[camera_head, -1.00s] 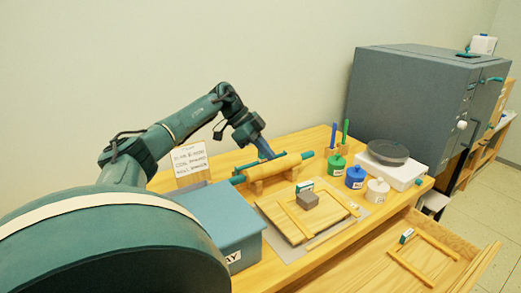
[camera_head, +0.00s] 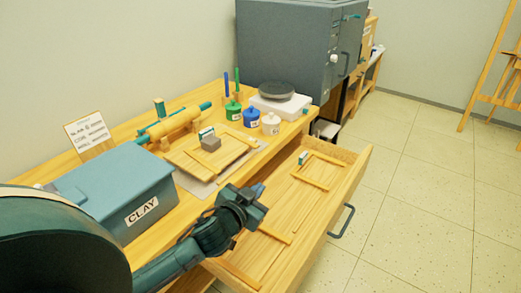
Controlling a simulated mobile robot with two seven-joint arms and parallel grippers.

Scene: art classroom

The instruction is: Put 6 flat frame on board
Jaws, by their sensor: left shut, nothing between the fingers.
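A wooden board (camera_head: 188,163) lies on a grey mat on the table, with wooden strips, a grey block (camera_head: 210,143) and a small labelled tag (camera_head: 207,133) on it. In the open drawer (camera_head: 352,172) lie flat wooden strips: a frame-like pair (camera_head: 312,181) at its far end with a small tag (camera_head: 302,158), and another strip (camera_head: 275,236) nearer. I cannot read a 6 on any of them. My left gripper (camera_head: 260,190) is over the drawer's table side, shut and empty, right of the board. My arm hides part of the near drawer. My right gripper is out of view.
A blue CLAY box (camera_head: 110,190), a rolling pin (camera_head: 175,126) on a stand and a sign (camera_head: 88,133) are on the table. Green, blue and white jars (camera_head: 271,123), a turntable (camera_head: 276,91) and a grey kiln (camera_head: 290,45) stand farther back. Floor right of the drawer is clear.

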